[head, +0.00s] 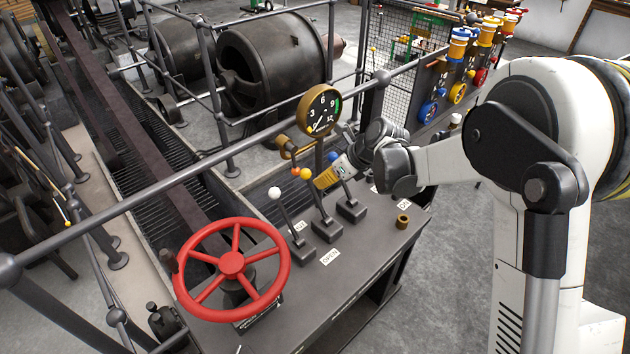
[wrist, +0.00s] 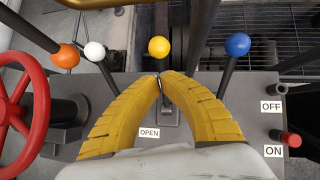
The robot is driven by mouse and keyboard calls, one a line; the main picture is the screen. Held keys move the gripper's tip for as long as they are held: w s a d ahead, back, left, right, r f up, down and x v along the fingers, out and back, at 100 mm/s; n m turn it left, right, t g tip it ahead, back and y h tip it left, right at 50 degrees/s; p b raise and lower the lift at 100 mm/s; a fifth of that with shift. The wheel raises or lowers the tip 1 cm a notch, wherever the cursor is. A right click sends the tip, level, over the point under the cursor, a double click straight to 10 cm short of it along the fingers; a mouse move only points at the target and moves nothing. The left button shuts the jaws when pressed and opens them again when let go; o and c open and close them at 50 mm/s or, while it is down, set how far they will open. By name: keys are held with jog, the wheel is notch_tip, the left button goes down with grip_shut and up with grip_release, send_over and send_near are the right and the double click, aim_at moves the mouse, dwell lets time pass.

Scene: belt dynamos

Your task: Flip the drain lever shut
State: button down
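A lever with a yellow knob (head: 306,174) stands in the middle of the lever row on the dark console; its knob shows in the wrist view (wrist: 158,46). An OPEN label (head: 330,257) lies in front of its base and also shows in the wrist view (wrist: 149,133). I cannot read a drain label. My gripper (wrist: 160,76) has its yellow fingertips drawn together at this lever's shaft, just below the knob, and appears shut on it. The fingers partly hide the shaft. In the head view my gripper (head: 319,184) comes from the right.
A white-knobbed lever (wrist: 94,51) and an orange knob (wrist: 67,56) stand left; a blue-knobbed lever (wrist: 238,44) stands right. A red handwheel (head: 232,263) is at the left. A gauge (head: 320,110) rises behind.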

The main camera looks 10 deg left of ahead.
jog(key=s+d+r+n+t+h+p, duration=0.25)
jog(key=s+d+r+n, duration=0.5)
jog(key=d+r, duration=0.65)
jog(key=s+d+n+t+h, duration=0.1)
jog(key=s+d+n+h, duration=0.1)
jog(key=s+d+n, duration=0.5)
jog(key=s+d+n+t+h+b, duration=0.1)
jog(key=s+d+n, duration=0.6)
jog(key=s, duration=0.7)
jog(key=shift+s+r+n+h+b, duration=0.25)
jog(key=shift+n+h, duration=0.4)
jog(key=shift+n, duration=0.4)
jog(key=shift+a, duration=0.1)
